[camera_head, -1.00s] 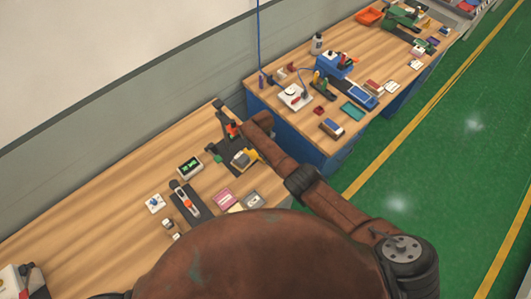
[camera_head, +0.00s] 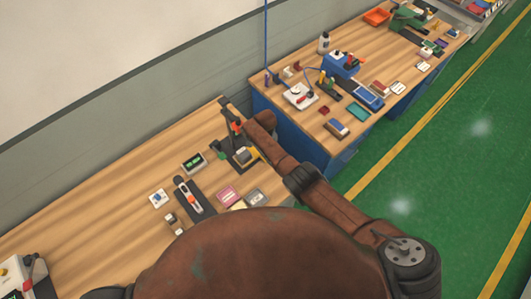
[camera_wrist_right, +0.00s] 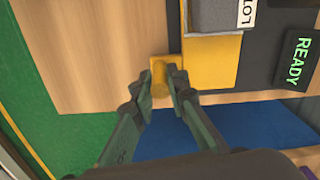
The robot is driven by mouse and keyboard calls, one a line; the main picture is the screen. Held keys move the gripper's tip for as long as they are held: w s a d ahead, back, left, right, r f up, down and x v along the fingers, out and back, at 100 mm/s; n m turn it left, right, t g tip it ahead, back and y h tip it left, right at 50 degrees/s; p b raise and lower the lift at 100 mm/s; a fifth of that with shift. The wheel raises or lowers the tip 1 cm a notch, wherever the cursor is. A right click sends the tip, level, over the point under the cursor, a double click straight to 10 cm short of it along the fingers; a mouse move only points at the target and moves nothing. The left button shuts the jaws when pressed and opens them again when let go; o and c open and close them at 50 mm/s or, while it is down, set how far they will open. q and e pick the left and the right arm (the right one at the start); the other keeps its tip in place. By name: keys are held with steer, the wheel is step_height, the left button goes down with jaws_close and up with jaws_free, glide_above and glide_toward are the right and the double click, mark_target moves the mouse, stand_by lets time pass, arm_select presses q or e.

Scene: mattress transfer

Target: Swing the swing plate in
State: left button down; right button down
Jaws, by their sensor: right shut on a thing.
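The swing plate appears to be the flat yellow plate (camera_wrist_right: 212,62) in the right wrist view, with a grey block labelled "LOT" (camera_wrist_right: 222,14) on it. A yellow tab or knob (camera_wrist_right: 160,80) sticks out at its side over the wood. My right gripper (camera_wrist_right: 163,93) has its dark green fingers closed on this tab. In the head view the yellow plate (camera_head: 254,155) shows small on the near bench, partly covered by my right arm, and the right gripper's fingers cannot be made out. My left gripper is not in view.
A dark display reading "READY" (camera_wrist_right: 297,60) stands beside the plate. On the near bench (camera_head: 110,205) are a small screen (camera_head: 193,162), a dark slotted strip (camera_head: 188,195) and a pink card (camera_head: 228,195). A second, blue-sided bench (camera_head: 285,125) stands beyond; green floor lies right.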

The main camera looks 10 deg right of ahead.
steer(key=c, duration=1.9)
jaws_free()
steer(key=shift+a, duration=0.15)
steer(key=shift+r, duration=0.1)
step_height(320, 180, up, 12)
steer(key=shift+f, duration=0.1)
